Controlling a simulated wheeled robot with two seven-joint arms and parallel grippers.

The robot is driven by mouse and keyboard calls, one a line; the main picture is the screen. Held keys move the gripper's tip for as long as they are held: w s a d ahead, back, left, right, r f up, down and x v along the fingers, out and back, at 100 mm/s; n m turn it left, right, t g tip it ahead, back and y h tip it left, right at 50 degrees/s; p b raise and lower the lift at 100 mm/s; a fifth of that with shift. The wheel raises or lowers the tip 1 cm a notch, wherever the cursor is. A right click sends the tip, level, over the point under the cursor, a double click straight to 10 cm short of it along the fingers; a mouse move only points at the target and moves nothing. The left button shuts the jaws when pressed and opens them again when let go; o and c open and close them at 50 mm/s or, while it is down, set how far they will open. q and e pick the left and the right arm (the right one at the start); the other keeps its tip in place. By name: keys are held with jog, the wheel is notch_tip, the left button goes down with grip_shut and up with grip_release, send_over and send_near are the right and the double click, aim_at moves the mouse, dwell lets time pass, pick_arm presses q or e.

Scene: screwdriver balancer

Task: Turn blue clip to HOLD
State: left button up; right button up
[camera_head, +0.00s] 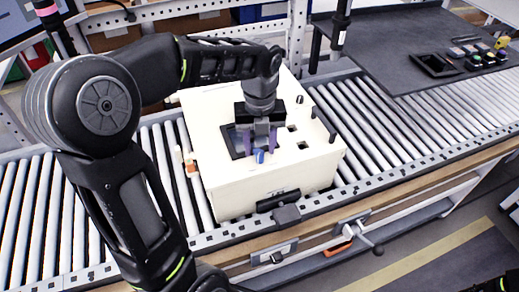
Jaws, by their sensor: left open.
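A small blue clip (259,156) sits on the top face of a cream box (215,160), near its front middle. My left gripper (260,145) comes down from above with two purple fingers. It is open, with its fingers just behind and around the blue clip. I cannot tell whether they touch it. Part of a dark square recess (234,143) shows to the left of the fingers, and the gripper hides the rest. No HOLD label is readable. My right gripper is not in view.
The box rests on a roller conveyor (375,130). Dark posts and small square holes (303,145) are on the box's right side. An orange-and-white part (191,165) is at its left edge. A dark table (400,50) with small items stands at the back right.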

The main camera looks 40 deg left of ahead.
aim_at(259, 152)
pick_arm(q)
notch_tip(259, 152, up, 6)
jog(key=shift+f, duration=0.1)
dwell(0.6)
